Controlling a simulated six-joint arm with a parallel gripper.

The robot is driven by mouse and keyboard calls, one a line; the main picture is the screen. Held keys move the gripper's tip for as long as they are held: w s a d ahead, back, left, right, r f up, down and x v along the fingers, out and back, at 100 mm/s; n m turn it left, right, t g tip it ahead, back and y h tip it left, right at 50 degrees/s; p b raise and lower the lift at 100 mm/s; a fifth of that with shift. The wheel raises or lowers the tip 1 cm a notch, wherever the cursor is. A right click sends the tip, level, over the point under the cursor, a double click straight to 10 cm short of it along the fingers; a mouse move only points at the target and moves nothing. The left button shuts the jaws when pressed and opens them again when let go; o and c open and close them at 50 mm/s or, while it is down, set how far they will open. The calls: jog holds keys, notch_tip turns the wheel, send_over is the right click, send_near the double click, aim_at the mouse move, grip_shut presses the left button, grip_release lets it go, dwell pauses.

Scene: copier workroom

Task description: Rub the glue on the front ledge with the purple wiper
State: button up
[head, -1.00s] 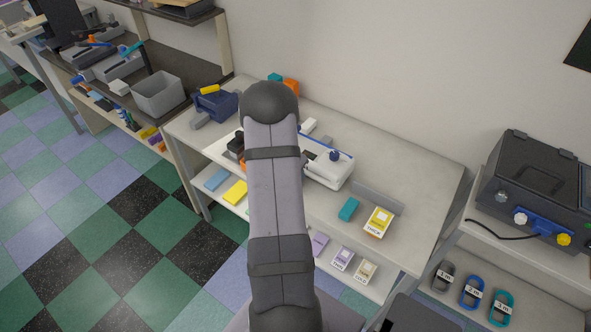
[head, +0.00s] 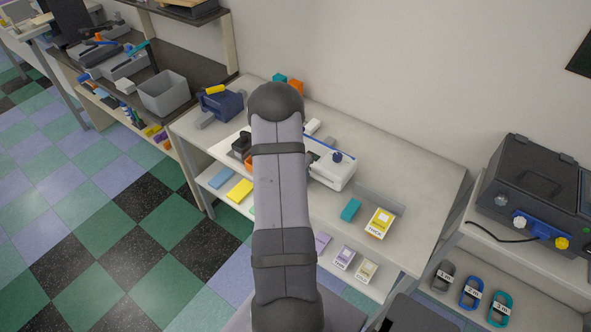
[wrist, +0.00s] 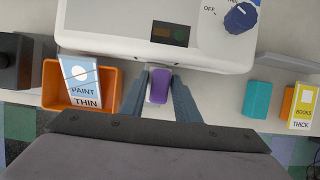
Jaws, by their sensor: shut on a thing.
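My gripper (wrist: 159,90) is shut on the purple wiper (wrist: 159,85), which sits between the two fingers in the wrist view. The wiper's far end is close to the front edge of the white machine (wrist: 110,32); I cannot tell if they touch. The machine has a blue knob (wrist: 241,17) and an "OFF" mark. I see no glue; the part of the ledge by the wiper is hidden or too small to make out. In the head view my arm hides the gripper and the wiper, and the white machine (head: 333,172) shows partly at its right.
An orange tray (wrist: 107,96) with a "PAINT THIN" pad (wrist: 84,76) stands left of my gripper. A teal block (wrist: 258,98) and a yellow "BOOKS THICK" box (wrist: 303,106) stand right. A dark block (wrist: 10,60) is far left. Bare tabletop (wrist: 215,92) lies between gripper and teal block.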

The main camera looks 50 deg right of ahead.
jog(key=shift+a+f+b, duration=0.15)
jog(key=shift+a+b, duration=0.75)
jog(key=shift+a, duration=0.7)
jog(key=shift+d+r+p, duration=0.3)
jog(key=shift+d+p, duration=0.3)
jog(key=shift+p, duration=0.35)
jog(key=shift+d+f+p, duration=0.2)
jog(key=shift+d+p, duration=0.5)
jog(key=shift+d, duration=0.3)
jog(key=shift+a, duration=0.1)
